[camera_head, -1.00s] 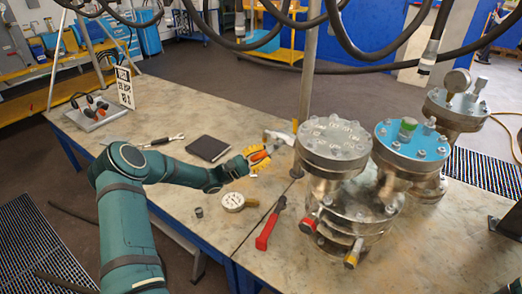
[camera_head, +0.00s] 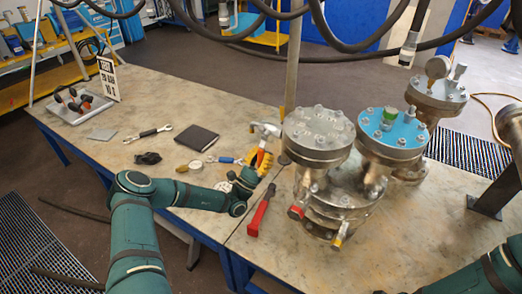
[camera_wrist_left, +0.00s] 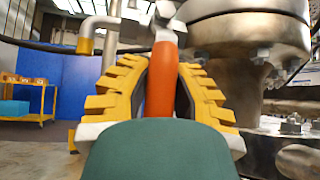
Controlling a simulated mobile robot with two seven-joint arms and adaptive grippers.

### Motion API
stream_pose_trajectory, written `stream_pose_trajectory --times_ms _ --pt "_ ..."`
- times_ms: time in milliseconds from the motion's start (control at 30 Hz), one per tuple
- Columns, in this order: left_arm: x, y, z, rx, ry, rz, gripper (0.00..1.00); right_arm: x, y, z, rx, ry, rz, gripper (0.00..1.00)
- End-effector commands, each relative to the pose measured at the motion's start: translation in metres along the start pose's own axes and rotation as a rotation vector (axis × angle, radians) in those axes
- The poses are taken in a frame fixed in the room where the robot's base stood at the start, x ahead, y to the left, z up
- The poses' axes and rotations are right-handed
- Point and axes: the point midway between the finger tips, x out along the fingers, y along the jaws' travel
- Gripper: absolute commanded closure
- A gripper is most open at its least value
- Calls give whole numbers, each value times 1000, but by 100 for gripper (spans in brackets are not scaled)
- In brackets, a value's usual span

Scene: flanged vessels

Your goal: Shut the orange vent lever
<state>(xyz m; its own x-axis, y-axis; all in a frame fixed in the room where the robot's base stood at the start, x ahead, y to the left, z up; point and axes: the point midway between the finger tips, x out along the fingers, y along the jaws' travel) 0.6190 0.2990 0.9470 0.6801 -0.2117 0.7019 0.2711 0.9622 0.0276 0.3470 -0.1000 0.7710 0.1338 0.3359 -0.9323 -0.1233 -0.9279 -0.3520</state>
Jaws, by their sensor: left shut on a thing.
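In the left wrist view the vessel (camera_wrist_left: 245,45) stands close to the right of the fingers. My right gripper is out of view; only part of that arm shows at bottom right.
A red-handled tool (camera_head: 261,211) lies on the table before my left gripper. A black notebook (camera_head: 197,138), wrenches and a round gauge lie to the left. A blue-topped vessel (camera_head: 390,135) stands at right. Black hoses hang above. The table's front left is fairly clear.

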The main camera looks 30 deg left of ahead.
Motion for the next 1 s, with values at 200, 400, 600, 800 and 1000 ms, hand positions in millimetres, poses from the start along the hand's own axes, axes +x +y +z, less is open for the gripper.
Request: stream_pose_trajectory --times_ms 200,400,600,800,1000 --pt "-2 -4 -1 -30 -6 26 100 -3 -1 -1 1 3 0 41" --pt "-2 -4 -1 -34 -8 30 100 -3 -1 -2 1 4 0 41" --pt "-2 -4 -1 -33 -7 29 100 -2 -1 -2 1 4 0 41" --pt "-1 -4 -1 -32 -8 29 46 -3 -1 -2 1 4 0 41" --pt "0 -3 0 -31 -8 30 46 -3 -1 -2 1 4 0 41"
